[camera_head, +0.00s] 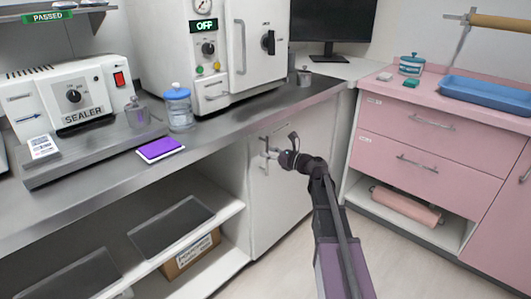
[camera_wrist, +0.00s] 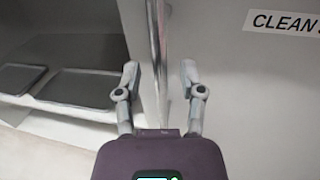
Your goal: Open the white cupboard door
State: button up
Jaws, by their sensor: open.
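The white cupboard door (camera_head: 288,205) is under the steel counter, to the right of the open shelves, and looks closed. It also shows in the wrist view (camera_wrist: 245,100), with part of a "CLEAN" label at upper right. Its vertical metal handle (camera_wrist: 157,40) runs down the middle of the wrist view. My gripper (camera_wrist: 160,72) is open, with one finger on each side of the handle's line; I cannot tell if either touches it. In the head view my gripper (camera_head: 279,146) is at the upper part of the door and partly hides the handle.
The steel counter (camera_head: 225,125) overhangs the door, carrying a sealer (camera_head: 75,95), a jar (camera_head: 179,108) and an autoclave (camera_head: 225,50). Open shelves (camera_head: 225,212) with grey trays lie left. Pink drawers (camera_head: 410,165) stand close on the right. Floor (camera_head: 400,270) is clear in front.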

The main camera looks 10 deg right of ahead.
jog(key=shift+w+a, duration=0.2)
jog(key=shift+a, duration=0.05)
grip_shut()
